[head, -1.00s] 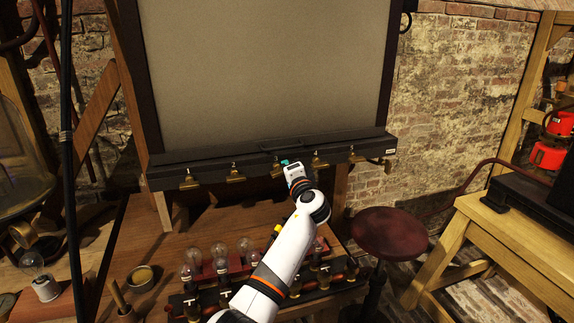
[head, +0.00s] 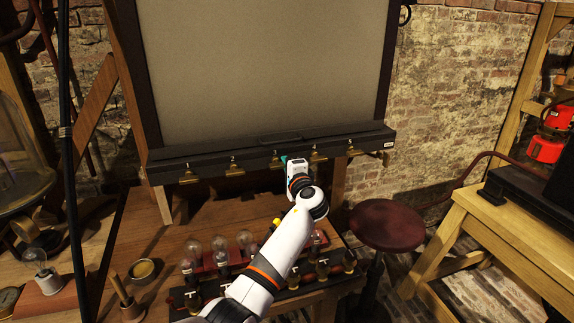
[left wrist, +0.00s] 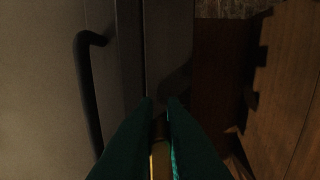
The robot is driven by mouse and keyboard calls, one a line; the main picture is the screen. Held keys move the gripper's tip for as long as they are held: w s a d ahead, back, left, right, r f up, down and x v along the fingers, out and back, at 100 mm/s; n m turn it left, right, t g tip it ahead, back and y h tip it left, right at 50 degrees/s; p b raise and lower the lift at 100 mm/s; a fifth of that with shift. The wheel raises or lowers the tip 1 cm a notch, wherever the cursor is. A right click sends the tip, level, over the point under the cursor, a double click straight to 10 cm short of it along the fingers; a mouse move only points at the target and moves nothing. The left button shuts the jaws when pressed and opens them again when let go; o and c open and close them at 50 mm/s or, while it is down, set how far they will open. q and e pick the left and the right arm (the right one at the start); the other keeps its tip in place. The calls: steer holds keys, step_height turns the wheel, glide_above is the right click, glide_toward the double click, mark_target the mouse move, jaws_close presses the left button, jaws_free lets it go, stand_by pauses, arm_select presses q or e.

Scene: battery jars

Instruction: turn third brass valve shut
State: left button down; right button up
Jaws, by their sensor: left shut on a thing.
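Several brass valves line the lower front edge of the dark frame (head: 210,160) around a large pale panel. The third brass valve from the left (head: 276,163) is partly hidden by my left gripper (head: 284,159). In the left wrist view, the teal fingers of my left gripper (left wrist: 160,104) are closed around a narrow brass piece of that valve (left wrist: 154,164). How far the valve is turned cannot be made out. The neighbouring valves, the second (head: 235,169) and the fourth (head: 319,156), stand free on either side. My right gripper is not in view.
Below stands a wooden bench (head: 210,215) with glass bulbs (head: 219,246) and a dark rack with brass fittings (head: 291,280) under my arm. A dark red stool (head: 387,226) is at right. A curved handle (left wrist: 86,80) lies close by the fingers.

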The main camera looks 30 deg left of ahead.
arm_select(q)
steer(key=c, duration=1.5)
jaws_free()
steer(key=shift+d, duration=0.1)
steer(key=b+v, duration=0.3)
steer(key=v, duration=0.9)
steer(key=shift+f, duration=0.15)
